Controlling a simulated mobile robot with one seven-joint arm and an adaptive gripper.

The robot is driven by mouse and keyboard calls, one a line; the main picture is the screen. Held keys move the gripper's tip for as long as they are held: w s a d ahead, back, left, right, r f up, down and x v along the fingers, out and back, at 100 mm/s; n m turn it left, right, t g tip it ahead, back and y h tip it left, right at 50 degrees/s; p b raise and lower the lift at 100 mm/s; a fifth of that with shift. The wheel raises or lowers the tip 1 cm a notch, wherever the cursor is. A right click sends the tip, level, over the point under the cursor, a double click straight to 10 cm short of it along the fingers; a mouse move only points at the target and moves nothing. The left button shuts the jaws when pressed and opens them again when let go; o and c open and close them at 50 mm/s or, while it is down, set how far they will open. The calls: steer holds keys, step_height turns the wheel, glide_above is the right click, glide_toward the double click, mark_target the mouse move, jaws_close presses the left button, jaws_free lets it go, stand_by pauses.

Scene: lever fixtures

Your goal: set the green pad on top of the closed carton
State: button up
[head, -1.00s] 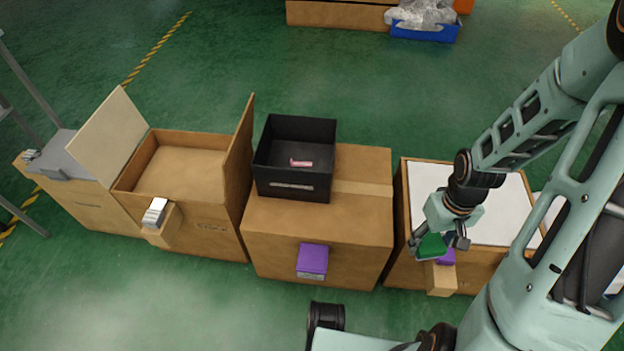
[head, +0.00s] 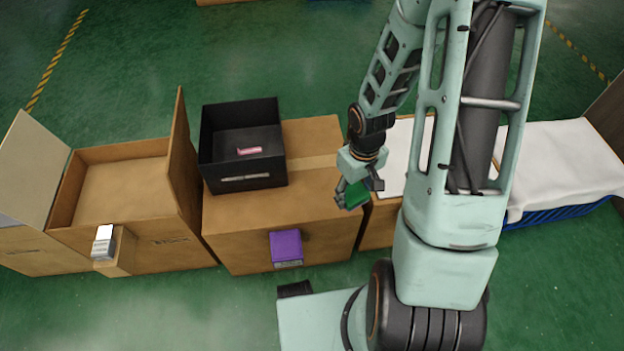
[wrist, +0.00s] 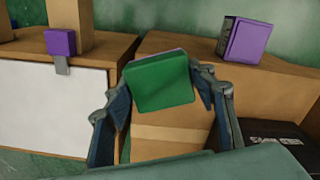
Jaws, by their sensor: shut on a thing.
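My gripper (head: 352,194) is shut on the green pad (head: 355,192). In the head view they appear at the right edge of the closed carton (head: 317,200), held up in the air. In the wrist view the pad (wrist: 160,82) sits between my two fingers, with the carton's tape strip (wrist: 168,136) behind it. The closed carton is brown, with a pale tape strip across its top. A black open bin (head: 240,180) stands on its left part; the right part of the top is bare. The exact height of the pad above the carton is hard to tell.
An open carton (head: 120,190) with raised flaps stands to the left. A purple box (head: 286,247) is at the closed carton's front. A white-topped carton (wrist: 45,110) stands to the right, partly hidden by my arm. A white cloth (head: 560,165) covers a blue crate (head: 560,212).

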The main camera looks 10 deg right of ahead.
steer(key=w+a+f+b, duration=0.1)
steer(key=w+a+f, duration=0.1)
steer(key=w+f, duration=0.15)
steer(key=b, duration=0.2)
glide_above(330, 193)
steer(key=f, duration=0.4)
steer(key=shift+s+f, duration=0.15)
steer(key=shift+s, duration=0.1)
steer(key=shift+w+a+f+b, duration=0.15)
steer(key=shift+f+b, duration=0.35)
steer(key=shift+f, duration=0.4)
steer(key=shift+w+d+f+b, duration=0.15)
steer(key=shift+f+b, duration=0.35)
steer(key=shift+f, duration=0.4)
steer(key=shift+a+f, duration=0.1)
steer(key=shift+f, duration=0.15)
steer(key=o, duration=1.1)
